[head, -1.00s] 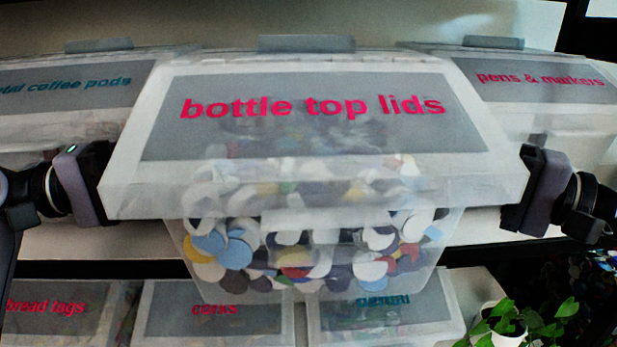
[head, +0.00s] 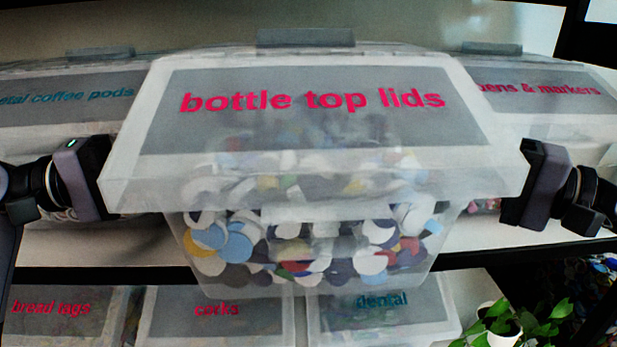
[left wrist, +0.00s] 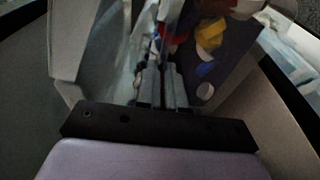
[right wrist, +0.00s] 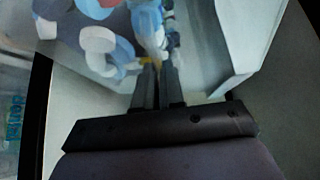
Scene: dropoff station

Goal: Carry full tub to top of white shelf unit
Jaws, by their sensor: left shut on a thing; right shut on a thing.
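The full tub (head: 315,190) is clear plastic, packed with colourful bottle tops, with a lid labelled "bottle top lids". It is upright in the middle of the head view, between my two grippers. My left gripper (head: 88,180) is shut on its left side and my right gripper (head: 540,188) is shut on its right side. The left wrist view shows the left fingers (left wrist: 160,75) together against the tub, and the right wrist view shows the right fingers (right wrist: 158,75) likewise. The tub's base overlaps the front edge of the white shelf unit (head: 500,230); I cannot tell whether they touch.
A coffee pods tub (head: 65,97) stands behind on the left, a pens & markers tub (head: 540,90) behind on the right. Tubs for bread tags (head: 50,307), corks (head: 215,310) and dental (head: 380,300) sit lower down. A potted plant (head: 515,325) is at bottom right.

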